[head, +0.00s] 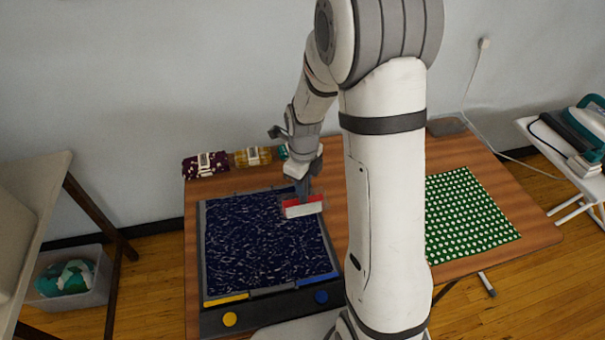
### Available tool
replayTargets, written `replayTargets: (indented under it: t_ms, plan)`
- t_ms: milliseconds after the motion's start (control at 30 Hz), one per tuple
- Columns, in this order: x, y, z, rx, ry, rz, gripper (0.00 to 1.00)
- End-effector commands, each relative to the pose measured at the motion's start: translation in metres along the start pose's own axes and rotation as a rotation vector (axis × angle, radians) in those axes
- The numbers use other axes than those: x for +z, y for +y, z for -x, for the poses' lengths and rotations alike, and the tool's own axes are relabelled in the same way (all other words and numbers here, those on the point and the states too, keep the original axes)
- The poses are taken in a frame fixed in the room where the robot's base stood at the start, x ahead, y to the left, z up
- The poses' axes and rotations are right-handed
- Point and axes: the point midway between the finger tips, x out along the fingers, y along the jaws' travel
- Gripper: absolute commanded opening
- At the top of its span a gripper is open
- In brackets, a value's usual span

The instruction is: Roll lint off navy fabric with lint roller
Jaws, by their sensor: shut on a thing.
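The navy fabric (255,250) lies flat in a dark frame on the wooden table, covered in pale lint flecks. The lint roller (303,208) has a white cylinder with red at its edge. It is at the fabric's upper right edge. My gripper (303,190) is shut on the lint roller from above. Whether the roller touches the fabric or hovers just over it, I cannot tell. The roller's handle is largely hidden by my gripper.
A green dotted cloth (465,212) lies at right, behind my arm. A frame strip (275,311) with yellow and blue buttons runs along the front. An ironing board (560,150) stands far right.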

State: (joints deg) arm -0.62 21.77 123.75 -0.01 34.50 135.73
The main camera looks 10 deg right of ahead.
Motion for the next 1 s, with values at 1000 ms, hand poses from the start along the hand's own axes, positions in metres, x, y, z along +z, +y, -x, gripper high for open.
replayTargets:
  t_ms: [1000]
  plan:
    - [-0.08,0.08,0.0,0.0,0.0,0.002,0.0]
